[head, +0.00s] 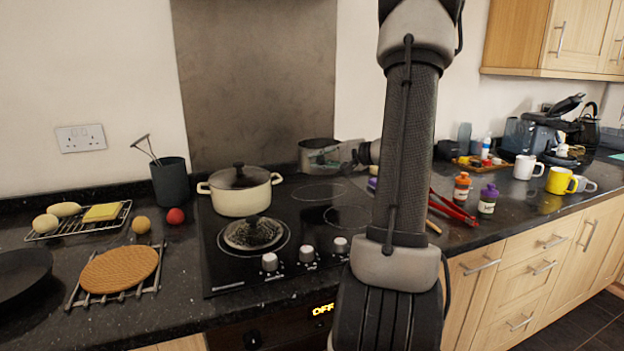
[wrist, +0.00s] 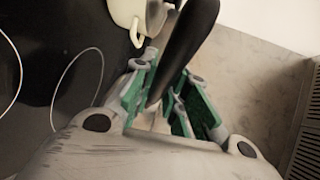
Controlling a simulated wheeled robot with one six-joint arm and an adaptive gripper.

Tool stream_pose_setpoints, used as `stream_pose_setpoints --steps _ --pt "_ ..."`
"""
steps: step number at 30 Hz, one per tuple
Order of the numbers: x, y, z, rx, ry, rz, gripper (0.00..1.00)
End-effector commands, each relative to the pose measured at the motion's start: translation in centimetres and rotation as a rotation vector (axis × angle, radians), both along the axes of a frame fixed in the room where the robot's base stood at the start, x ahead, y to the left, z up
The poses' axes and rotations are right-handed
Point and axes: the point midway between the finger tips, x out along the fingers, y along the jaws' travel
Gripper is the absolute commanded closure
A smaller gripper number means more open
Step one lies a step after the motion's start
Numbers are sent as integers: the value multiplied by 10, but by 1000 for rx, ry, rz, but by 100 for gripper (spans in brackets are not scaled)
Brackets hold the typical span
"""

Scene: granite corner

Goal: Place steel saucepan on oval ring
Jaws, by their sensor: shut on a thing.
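The steel saucepan (head: 307,157) is at the back of the hob in the head view, to the right of the cream pot. My gripper (head: 332,157) is at its right side and partly covers it. In the wrist view my gripper (wrist: 163,103), with green pads, is shut on a dark handle (wrist: 188,38), taken to be the saucepan's. The pan's body is not clear there. An oval-looking ring (head: 318,193) is marked on the black hob, bare, in front of the pan; a ring outline (wrist: 78,88) also shows in the wrist view. I cannot tell whether the pan touches the surface.
A lidded cream pot (head: 240,195) stands on the back left of the hob. A dark round lid-like thing (head: 254,234) lies on the front left ring. Another bare ring (head: 347,218) is at front right.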

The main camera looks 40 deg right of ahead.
Motion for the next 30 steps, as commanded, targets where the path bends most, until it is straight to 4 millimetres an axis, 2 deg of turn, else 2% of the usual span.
stream_pose_setpoints --steps 6,13,18,22,30 --pt "0 0 -36 4 -1 0 100" --pt "1 0 -54 1 -3 1 100" --pt "1 0 -77 3 -1 0 100" --pt "1 0 -86 0 -3 0 100" --pt "1 0 -87 0 -4 1 100"
